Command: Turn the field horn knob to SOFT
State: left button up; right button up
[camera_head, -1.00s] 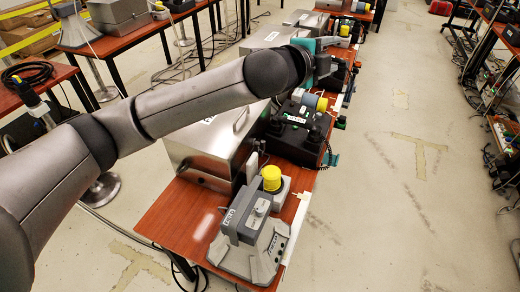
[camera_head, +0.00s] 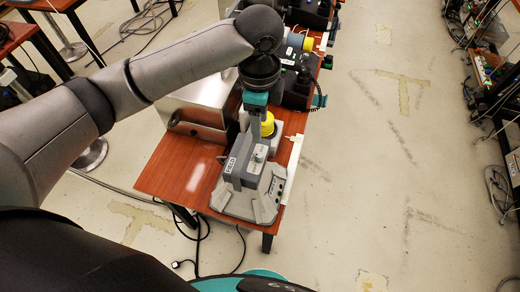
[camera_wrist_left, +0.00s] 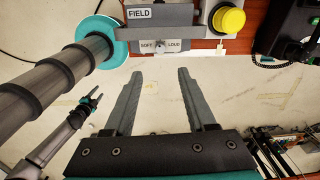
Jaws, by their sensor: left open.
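The field horn (camera_head: 246,190) is a grey unit with a splayed base at the near end of the red-brown table. In the left wrist view its FIELD label (camera_wrist_left: 139,13) and a plate marked SOFT on the left and LOUD on the right are readable. The small knob (camera_wrist_left: 159,45) sits between those words; its pointing is too small to tell. My left gripper (camera_head: 257,140) is above the horn, close to its knob side. In the left wrist view the left gripper (camera_wrist_left: 155,75) is open and empty, its fingertips apart from the knob. A small distant gripper (camera_wrist_left: 92,98), seemingly my right one, shows there too.
A yellow round button (camera_head: 267,124) on a grey box stands just behind the horn. A steel case (camera_head: 200,107) and a black phone (camera_head: 296,90) are farther back on the table (camera_head: 165,170).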

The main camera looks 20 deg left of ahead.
aim_at(260, 155)
pick_arm(q)
notch_tip(260, 155, down, 13)
jog(key=shift+w+r+b, duration=0.15)
jog(key=shift+b, duration=0.55)
grip_shut()
